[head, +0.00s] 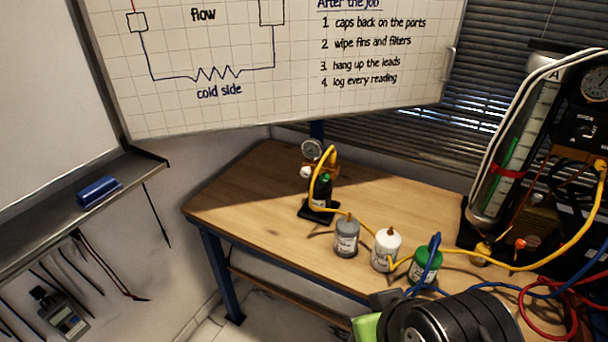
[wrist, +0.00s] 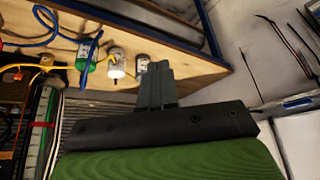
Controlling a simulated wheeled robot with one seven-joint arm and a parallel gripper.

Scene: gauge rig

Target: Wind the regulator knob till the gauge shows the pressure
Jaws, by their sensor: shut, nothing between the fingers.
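A small round gauge (head: 312,149) sits on top of a regulator on a dark stand (head: 318,207) near the back of the wooden table. A pale round knob (head: 306,172) shows at the regulator's left side; I cannot tell for sure that it is the regulator knob. The gauge's needle is too small to read. A yellow hose (head: 322,170) loops in front of the regulator. My gripper (wrist: 155,72) is shut and empty in the wrist view, with the table behind its fingers. In the head view my arm is at the bottom right, apart from the regulator.
Grey (head: 346,236), white (head: 386,250) and green (head: 425,266) canisters stand along the table's front, linked by hoses. A larger rig with a gauge (head: 594,84) and a tall tube stands at right. A whiteboard (head: 290,110) hangs behind. The table's left part is clear.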

